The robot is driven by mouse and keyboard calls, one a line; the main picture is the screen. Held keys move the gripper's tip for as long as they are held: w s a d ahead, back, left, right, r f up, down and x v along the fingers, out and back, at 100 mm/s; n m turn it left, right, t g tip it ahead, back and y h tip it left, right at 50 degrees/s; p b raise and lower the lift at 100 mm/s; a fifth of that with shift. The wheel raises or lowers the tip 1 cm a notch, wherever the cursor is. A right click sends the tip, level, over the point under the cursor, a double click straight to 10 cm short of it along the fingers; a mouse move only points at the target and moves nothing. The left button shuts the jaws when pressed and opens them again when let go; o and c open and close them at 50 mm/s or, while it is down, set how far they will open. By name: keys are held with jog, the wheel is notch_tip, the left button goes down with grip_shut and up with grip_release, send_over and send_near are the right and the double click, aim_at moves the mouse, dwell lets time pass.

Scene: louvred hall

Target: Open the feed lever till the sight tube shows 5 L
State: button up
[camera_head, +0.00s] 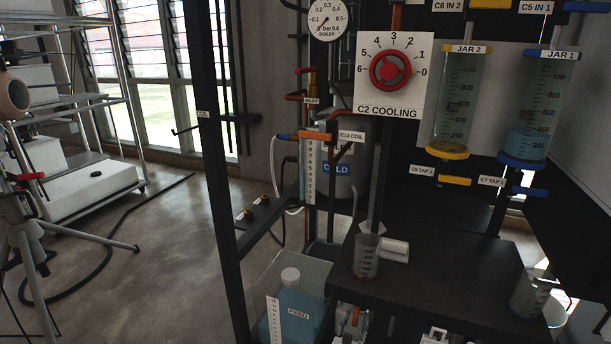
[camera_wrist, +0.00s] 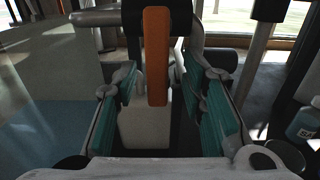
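In the wrist view an orange lever (camera_wrist: 157,60) stands upright between the teal pads of my gripper (camera_wrist: 166,95). The fingers are apart, with a gap on both sides of the lever. A pale block shows behind the lever's lower end. In the head view, a small orange part (camera_head: 355,316) shows low under the dark shelf; I cannot tell whether it is the same lever. The sight tube (camera_head: 309,172) is a pale upright numbered scale left of centre; its level is too small to read. The feed container (camera_head: 298,304) is bluish with a white cap. My gripper is not clearly visible there.
A dark shelf (camera_head: 430,290) carries a small beaker (camera_head: 366,257) and a larger beaker (camera_head: 530,295). Another orange handle (camera_head: 318,136) is labelled C10 COIL. The red cooling knob (camera_head: 390,70) and two jars hang above. Dark frame posts stand close by; open floor lies left.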

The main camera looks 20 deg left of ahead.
jog(key=shift+s+a, duration=0.1)
jog(key=shift+s+r+p, duration=0.1)
jog(key=shift+s+p, duration=0.4)
jog(key=shift+s, duration=0.15)
jog(key=s+p, duration=0.2)
jog(key=s, duration=0.3)
jog(key=shift+s+a, duration=0.15)
jog(key=shift+s, duration=0.15)
jog(key=s, duration=1.2)
jog(key=shift+a, duration=0.2)
dwell(1.7)
